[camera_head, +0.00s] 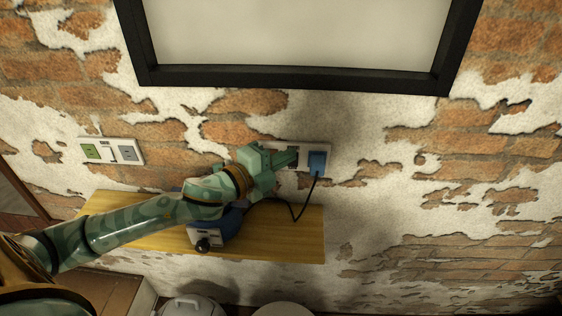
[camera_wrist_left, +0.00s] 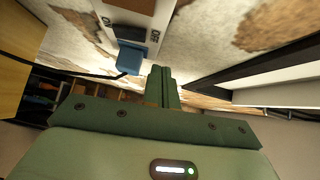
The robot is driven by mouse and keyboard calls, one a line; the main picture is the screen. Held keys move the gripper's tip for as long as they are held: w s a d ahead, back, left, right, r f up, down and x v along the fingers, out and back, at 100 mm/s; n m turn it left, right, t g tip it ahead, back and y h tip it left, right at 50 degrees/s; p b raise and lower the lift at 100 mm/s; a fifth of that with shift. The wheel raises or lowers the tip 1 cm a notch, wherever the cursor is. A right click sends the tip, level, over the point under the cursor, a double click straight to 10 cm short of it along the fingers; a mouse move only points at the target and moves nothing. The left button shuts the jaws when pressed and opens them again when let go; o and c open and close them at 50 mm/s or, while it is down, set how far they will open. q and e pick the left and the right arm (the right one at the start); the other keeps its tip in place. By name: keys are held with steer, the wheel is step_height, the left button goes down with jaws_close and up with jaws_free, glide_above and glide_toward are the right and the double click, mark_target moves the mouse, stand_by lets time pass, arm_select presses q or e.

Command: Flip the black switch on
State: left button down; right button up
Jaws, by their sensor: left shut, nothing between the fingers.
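A white wall plate (camera_head: 327,148) with a blue plug (camera_head: 317,162) at its right end is on the brick wall below the black frame. My left gripper (camera_head: 294,158) is shut and empty, in front of the plate's middle and left of the plug. It hides much of the plate. In the left wrist view the shut fingers (camera_wrist_left: 161,84) show beside the blue plug (camera_wrist_left: 130,58), and part of the plate (camera_wrist_left: 125,15) with small lettering shows at the top. My right gripper is not in view.
A wooden shelf (camera_head: 290,240) below holds a blue device (camera_head: 229,228) with a white front and black knob, partly behind my left arm. A black cable (camera_head: 294,213) hangs from the plug. Another wall plate (camera_head: 111,151) is at the left. A black frame (camera_head: 290,78) hangs above.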

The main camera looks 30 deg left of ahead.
arm_select(q)
steer(key=s+d+r+p, duration=0.3)
steer(key=s+d+r, duration=0.2)
steer(key=s, duration=0.5)
steer(key=shift+d+r+p, duration=0.15)
steer(key=shift+r+p, duration=0.2)
steer(key=shift+r, duration=0.5)
steer(key=shift+s, duration=0.1)
steer(key=w+a+f+n+t+y+p, duration=0.1)
steer(key=a+f+n+y+p, duration=0.1)
steer(key=a+p, duration=0.15)
steer(key=w+a+f+n+y+p, duration=0.1)
steer(key=a+f+n+y+p, duration=0.15)
steer(key=a, duration=0.25)
steer(key=s+f+m+g+h+p, duration=0.1)
steer(key=s+f+m+h, duration=0.2)
steer(key=f, duration=0.3)
steer(key=shift+d+f+m+h, duration=0.25)
steer(key=shift+f+m+h, duration=0.25)
steer(key=shift+h, duration=0.35)
